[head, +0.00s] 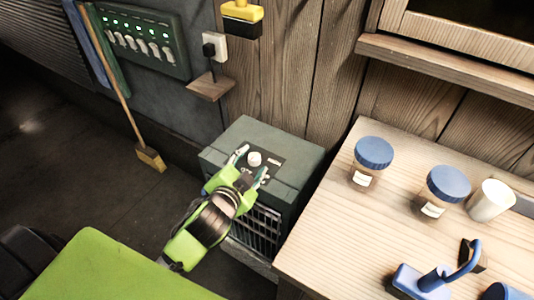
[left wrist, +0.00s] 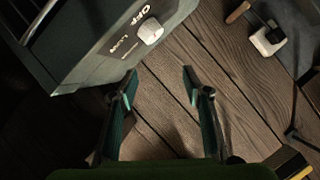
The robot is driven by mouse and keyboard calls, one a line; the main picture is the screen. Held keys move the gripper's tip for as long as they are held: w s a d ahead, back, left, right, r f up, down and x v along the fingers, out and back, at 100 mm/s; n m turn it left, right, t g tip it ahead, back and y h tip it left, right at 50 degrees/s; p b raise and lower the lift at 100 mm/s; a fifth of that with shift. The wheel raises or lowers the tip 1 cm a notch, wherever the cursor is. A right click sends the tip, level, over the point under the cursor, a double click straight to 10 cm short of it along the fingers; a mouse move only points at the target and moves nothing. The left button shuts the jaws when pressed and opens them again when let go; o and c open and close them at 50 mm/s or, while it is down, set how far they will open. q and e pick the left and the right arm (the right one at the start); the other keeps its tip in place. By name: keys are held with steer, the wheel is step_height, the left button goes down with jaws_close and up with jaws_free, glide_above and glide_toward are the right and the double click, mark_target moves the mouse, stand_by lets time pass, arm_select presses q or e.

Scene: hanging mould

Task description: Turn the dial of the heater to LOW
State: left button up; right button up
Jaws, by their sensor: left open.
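The heater (head: 290,150) is a dark green-grey box with a front grille, standing on the floor against the wooden wall. Its pale dial (head: 254,158) sits on a dark label plate on top. In the left wrist view the dial (left wrist: 150,33) shows at the upper middle, beside lettering that reads OFF and, less clearly, LOW. My left gripper (head: 252,164) is over the heater's top, its fingers open on either side of the dial in the head view. In the left wrist view the open fingers (left wrist: 160,80) are empty, with the dial beyond their tips. My right gripper is not seen.
A wooden workbench (head: 330,215) with blue-lidded jars (head: 373,155) and a blue tool (head: 435,278) stands close right of the heater. A small wall shelf (head: 210,87) and plugged socket (head: 214,46) are behind it. A broom (head: 150,158) leans at left; the floor there is clear.

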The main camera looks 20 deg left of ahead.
arm_select(q)
steer(key=w+d+r+m+t+h, duration=0.35)
steer(key=r+m, duration=0.25)
steer(key=r, duration=0.3)
steer(key=w+d+r+m+t+h, duration=0.35)
steer(key=r+m, duration=0.25)
steer(key=r, duration=0.3)
steer(key=d+r+m+g+h, duration=0.35)
steer(key=d+m+h, duration=0.25)
steer(key=m+h, duration=0.3)
steer(key=m+g+y, duration=1.1)
steer(key=m+g, duration=0.3)
steer(key=m, duration=0.5)
glide_toward(254, 156)
steer(key=p+x, duration=0.1)
steer(key=x, duration=0.7)
steer(key=shift+d+f, duration=0.15)
steer(key=shift+f, duration=0.2)
steer(key=c, duration=1.1)
